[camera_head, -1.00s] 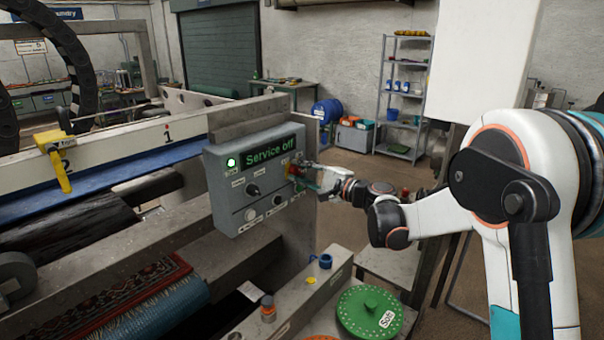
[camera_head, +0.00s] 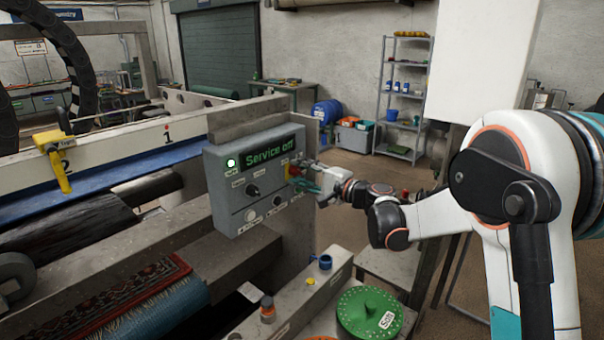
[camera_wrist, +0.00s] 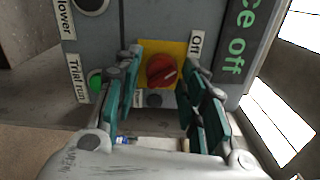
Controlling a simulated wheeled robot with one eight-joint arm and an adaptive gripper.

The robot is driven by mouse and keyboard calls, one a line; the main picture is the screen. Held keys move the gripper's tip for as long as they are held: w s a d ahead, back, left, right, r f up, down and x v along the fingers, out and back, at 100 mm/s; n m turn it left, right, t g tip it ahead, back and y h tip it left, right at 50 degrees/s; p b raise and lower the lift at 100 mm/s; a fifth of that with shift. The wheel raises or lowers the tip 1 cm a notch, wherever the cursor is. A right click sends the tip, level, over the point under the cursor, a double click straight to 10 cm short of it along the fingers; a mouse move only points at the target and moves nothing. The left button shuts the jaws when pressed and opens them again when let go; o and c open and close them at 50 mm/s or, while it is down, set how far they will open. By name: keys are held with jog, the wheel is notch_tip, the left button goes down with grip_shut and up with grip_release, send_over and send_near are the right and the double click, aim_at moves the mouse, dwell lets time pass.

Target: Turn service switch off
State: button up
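The grey control box (camera_head: 226,207) stands at the machine's end, and its lit display (camera_head: 266,152) reads "Service off". The red service switch (camera_wrist: 162,70) sits on a yellow plate (camera_wrist: 176,47) in the wrist view, with an "Off" label (camera_wrist: 195,43) beside it. My gripper (camera_wrist: 168,82) is open, with its teal fingers on either side of the red knob. A gap shows between the knob and each finger. In the head view my gripper (camera_head: 304,181) is at the box's right edge and largely hides the switch.
A green round lid (camera_head: 366,308) marked "Soft" and a blue valve (camera_head: 324,261) lie below the box. Black knobs (camera_head: 252,190) are on the box's face. A green button (camera_wrist: 95,80) is near the left finger.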

dwell(0.3)
jog(key=v, duration=1.2)
jog(key=shift+s, duration=0.1)
jog(key=s+d+f+n+g+h, duration=0.1)
jog(key=s+n+g+h, duration=0.35)
jog(key=s, duration=1.15)
jog(key=s+d+f+n+h, duration=0.2)
jog(key=s+d+h, duration=0.3)
jog(key=s, duration=0.5)
jog(key=s+d+f+n+h+b, duration=0.1)
jog(key=s+d+f+n+h, duration=0.2)
jog(key=s+d, duration=0.4)
jog(key=s+f+h, duration=0.1)
jog(key=s, duration=0.2)
jog(key=shift+s+d+f+t+h, duration=0.3)
jog(key=shift+s+f+t+h, duration=0.05)
jog(key=shift+f, duration=0.05)
